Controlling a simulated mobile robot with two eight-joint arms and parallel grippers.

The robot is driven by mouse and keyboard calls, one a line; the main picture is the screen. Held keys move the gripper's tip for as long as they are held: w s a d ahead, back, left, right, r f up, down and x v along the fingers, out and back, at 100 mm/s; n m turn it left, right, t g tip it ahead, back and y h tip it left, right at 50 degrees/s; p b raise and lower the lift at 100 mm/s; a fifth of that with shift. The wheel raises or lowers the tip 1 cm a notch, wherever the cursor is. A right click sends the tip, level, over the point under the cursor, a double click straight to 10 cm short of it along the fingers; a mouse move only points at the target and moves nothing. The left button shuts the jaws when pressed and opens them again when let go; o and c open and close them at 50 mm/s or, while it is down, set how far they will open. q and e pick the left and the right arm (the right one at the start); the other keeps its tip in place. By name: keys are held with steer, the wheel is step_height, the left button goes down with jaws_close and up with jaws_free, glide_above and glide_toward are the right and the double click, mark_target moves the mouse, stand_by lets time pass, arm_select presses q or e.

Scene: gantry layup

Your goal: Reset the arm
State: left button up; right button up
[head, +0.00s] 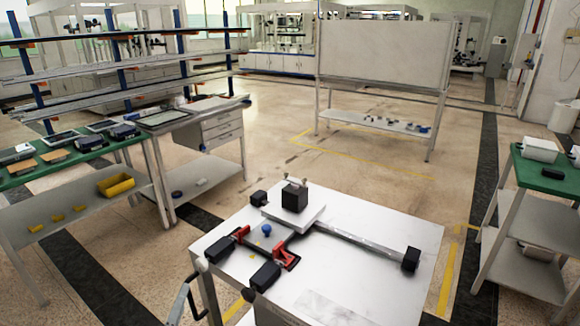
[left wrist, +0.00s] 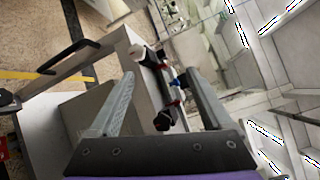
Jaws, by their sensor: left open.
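In the left wrist view, the two grey fingers of my left gripper (left wrist: 161,73) stand wide apart with a clear gap and nothing between them. Through the gap, beyond the fingertips, I see the side of a white table and red-and-black clamps (left wrist: 165,115) on it. In the head view I cannot clearly separate my left gripper from the grey and black parts at the bottom left of the table. My right arm and right gripper do not show in either view.
The white worktable (head: 370,285) carries a black block (head: 294,197), red-and-black clamps (head: 285,257), a blue knob (head: 266,230) and a metal rail (head: 360,245). A green-topped bench (head: 75,158) stands left, another (head: 550,180) right. Open floor (head: 350,170) lies behind the table.

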arm_select(q)
steer(key=s+f+n+g+y, duration=0.3)
steer(key=s+f+n+g, duration=0.6)
steer(key=n, duration=0.7)
steer(key=s+d+f+n+g+h, duration=0.1)
steer(key=s+d+n+g+h, duration=0.2)
steer(key=s, duration=0.4)
steer(key=s+d+f+n+g, duration=0.1)
steer(key=s+d+f+n, duration=0.1)
steer(key=s+d+n, duration=0.3)
step_height(320, 180, up, 18)
steer(key=w+a+m+p, duration=0.1)
steer(key=m+p, duration=0.1)
steer(key=p, duration=1.4)
steer(key=shift+w+f+t, duration=0.15)
steer(key=shift+f+t, duration=0.05)
steer(key=shift+t, duration=0.1)
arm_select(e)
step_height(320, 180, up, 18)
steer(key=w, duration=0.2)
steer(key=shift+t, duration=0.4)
